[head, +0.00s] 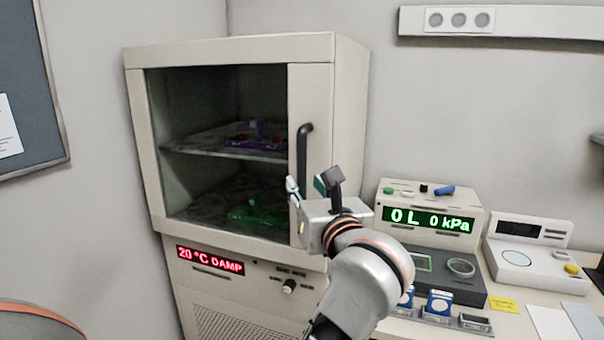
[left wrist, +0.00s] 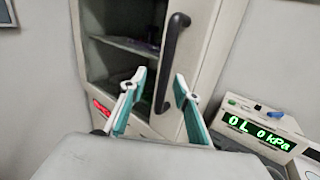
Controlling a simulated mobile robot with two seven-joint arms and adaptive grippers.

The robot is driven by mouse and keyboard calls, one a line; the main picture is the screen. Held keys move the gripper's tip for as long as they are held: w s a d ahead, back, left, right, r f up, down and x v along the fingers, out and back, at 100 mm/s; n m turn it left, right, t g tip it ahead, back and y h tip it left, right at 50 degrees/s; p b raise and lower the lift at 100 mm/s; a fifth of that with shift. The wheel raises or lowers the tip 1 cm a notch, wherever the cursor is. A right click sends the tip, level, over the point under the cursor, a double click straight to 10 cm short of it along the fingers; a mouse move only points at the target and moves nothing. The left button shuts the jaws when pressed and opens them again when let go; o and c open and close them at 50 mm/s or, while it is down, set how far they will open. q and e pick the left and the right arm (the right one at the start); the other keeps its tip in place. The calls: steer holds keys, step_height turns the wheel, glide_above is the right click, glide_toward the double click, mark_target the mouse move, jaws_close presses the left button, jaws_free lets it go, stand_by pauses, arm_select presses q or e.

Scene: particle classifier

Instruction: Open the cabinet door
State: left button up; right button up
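The beige cabinet (head: 350,110) stands against the wall, and its door (head: 311,90) with a dark glass pane looks shut. The black vertical bar handle (head: 303,150) is on the right part of the door. My left gripper (head: 306,186) is in front of the handle's lower part, with its fingers apart. In the left wrist view, the open, empty fingers of the gripper (left wrist: 160,82) point at the door, and the handle (left wrist: 172,60) appears between them in the picture. Whether a finger touches the handle is not clear. My right gripper is in neither view.
Purple (head: 258,136) and green (head: 258,214) items sit on shelves behind the glass. A red display (head: 210,260) and a knob (head: 289,286) are below the door. A bench at right carries a green-display device (head: 430,217) and a scale (head: 525,262), close beside my left arm.

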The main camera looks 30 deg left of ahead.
mark_target(303, 175)
arm_select(q)
steer(key=shift+h, duration=0.3)
steer(key=x, duration=0.7)
steer(key=shift+w+p, duration=0.3)
steer(key=shift+w, duration=0.25)
steer(key=shift+d, duration=0.1)
jaws_close()
